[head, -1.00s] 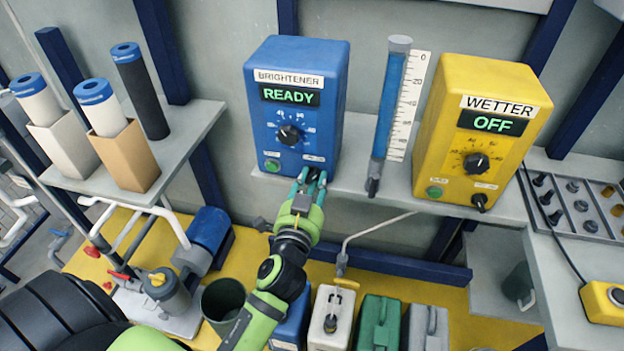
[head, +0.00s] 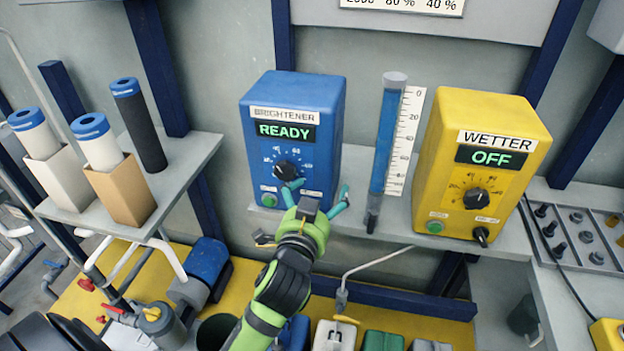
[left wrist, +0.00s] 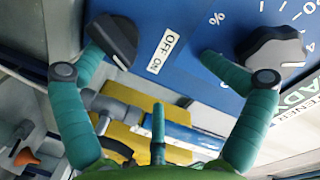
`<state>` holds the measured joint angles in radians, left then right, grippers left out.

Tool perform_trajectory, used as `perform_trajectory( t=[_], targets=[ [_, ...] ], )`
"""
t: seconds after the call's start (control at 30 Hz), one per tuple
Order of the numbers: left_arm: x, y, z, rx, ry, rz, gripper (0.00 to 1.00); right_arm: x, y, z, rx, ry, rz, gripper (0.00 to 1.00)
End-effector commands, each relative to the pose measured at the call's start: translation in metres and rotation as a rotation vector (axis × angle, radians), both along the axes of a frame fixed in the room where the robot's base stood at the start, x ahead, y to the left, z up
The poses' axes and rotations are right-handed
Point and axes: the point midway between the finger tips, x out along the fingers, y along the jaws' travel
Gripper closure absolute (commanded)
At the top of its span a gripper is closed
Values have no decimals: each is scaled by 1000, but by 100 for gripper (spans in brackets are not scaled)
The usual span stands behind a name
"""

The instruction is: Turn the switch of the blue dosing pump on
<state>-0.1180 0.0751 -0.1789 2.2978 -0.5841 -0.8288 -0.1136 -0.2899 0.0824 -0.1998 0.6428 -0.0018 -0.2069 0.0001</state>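The blue dosing pump (head: 240,115) stands on the shelf, marked BRIGHTENER. Its display (head: 286,132) reads READY. My left gripper (head: 318,194) is open in front of the pump's lower front, with its fingers spread and nothing between them. In the head view it hides the switch. In the left wrist view the black switch (left wrist: 112,38) sits by the left fingertip, seemingly very close; I cannot tell whether they touch. The OFF/ON label (left wrist: 163,52) is to its right. The right fingertip is near the dial (left wrist: 272,47). My right gripper is not in view.
A yellow WETTER pump (head: 485,160) reading OFF stands to the right. A blue-filled measuring tube (head: 388,140) stands between the pumps. Containers (head: 335,336) and pipework sit below the shelf (head: 385,232). Cartridges (head: 100,150) stand on the left shelf.

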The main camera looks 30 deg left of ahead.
Motion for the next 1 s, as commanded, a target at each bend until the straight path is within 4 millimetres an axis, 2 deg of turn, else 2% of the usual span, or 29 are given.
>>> perform_trajectory(
  t=[0.03,0.07,0.13,0.2,1.0],
  targets=[
    [1,3,10,15,-17,5,33,0,0,3,0,-1,0,60],
    [0,3,10,14,-18,5,37,1,0,3,0,-1,0,60],
    [-2,3,9,14,-16,4,51,0,0,3,0,0,0,60],
    [-6,1,8,12,-13,3,70,0,0,3,0,0,0,60],
    [-61,-16,1,0,1,-1,70,-1,0,2,1,2,0,60]
  ],
)
